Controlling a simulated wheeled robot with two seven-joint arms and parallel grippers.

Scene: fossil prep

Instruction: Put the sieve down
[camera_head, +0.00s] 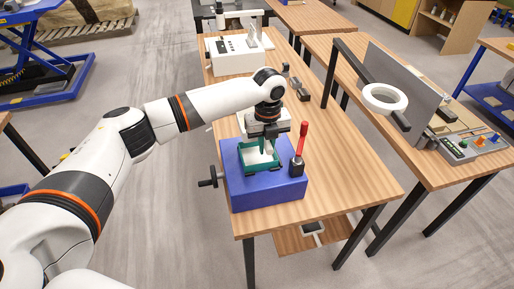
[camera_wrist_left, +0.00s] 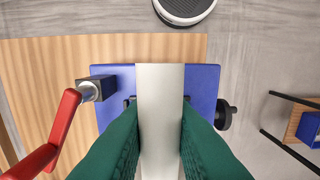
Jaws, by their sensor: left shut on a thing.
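In the left wrist view, green parts (camera_wrist_left: 112,150) flank a pale strip (camera_wrist_left: 160,110) over the blue device (camera_wrist_left: 203,85). I cannot tell whether the sieve touches the device or hangs just above it. My gripper and wrist hide part of the sieve. My right gripper is out of view.
A red-handled lever (camera_head: 302,138) rises at the device's right, and a black crank (camera_head: 207,183) sticks out left. A white machine (camera_head: 237,57) stands farther back on the wooden table (camera_head: 345,180). Another table at right carries a white ring (camera_head: 385,98). The table's front right is clear.

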